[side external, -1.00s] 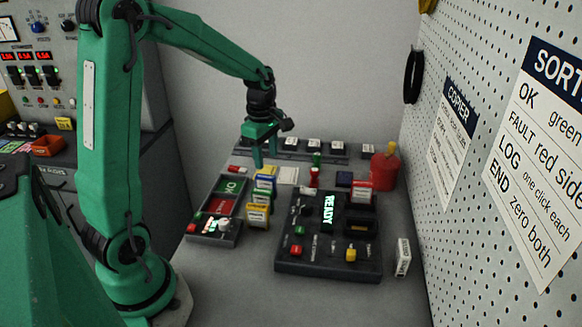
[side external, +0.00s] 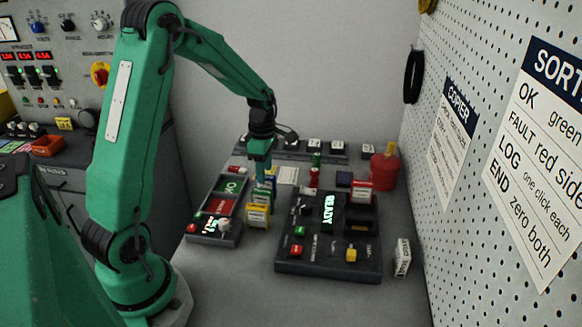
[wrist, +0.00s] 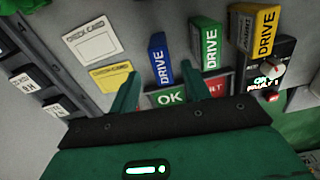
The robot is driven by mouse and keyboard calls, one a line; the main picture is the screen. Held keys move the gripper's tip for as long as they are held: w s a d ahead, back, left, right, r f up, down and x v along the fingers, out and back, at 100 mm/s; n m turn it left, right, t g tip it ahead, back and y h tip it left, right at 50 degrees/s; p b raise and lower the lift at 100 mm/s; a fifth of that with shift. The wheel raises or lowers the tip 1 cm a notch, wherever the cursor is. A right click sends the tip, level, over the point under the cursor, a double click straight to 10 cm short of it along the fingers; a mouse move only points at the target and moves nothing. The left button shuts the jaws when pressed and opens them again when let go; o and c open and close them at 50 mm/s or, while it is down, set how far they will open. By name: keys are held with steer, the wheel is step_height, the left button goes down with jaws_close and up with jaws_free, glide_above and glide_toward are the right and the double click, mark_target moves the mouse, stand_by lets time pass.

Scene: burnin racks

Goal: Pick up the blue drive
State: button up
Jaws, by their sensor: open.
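The blue drive (wrist: 160,60) stands upright with a white DRIVE label in the wrist view. It shows between and just beyond the two fingertips of my gripper (wrist: 160,84), which is open with nothing between the fingers. A green drive (wrist: 206,46) stands close to its right, near the right finger. In the side view my gripper (side external: 260,178) points down at the row of drives, and the blue drive is mostly hidden behind the fingers there. Whether the fingers touch it cannot be told.
A yellow drive (side external: 257,216) stands at the row's near end. A panel with OK and red plates (side external: 218,225) lies left of the row. A dark READY console (side external: 325,262) lies to the right. A white card (wrist: 90,40) and yellow card lie flat beside the row.

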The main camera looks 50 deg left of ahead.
mark_target(266, 187)
steer(key=shift+f, duration=0.1)
steer(key=shift+d+f, duration=0.15)
steer(key=shift+f, duration=2.4)
jaws_close()
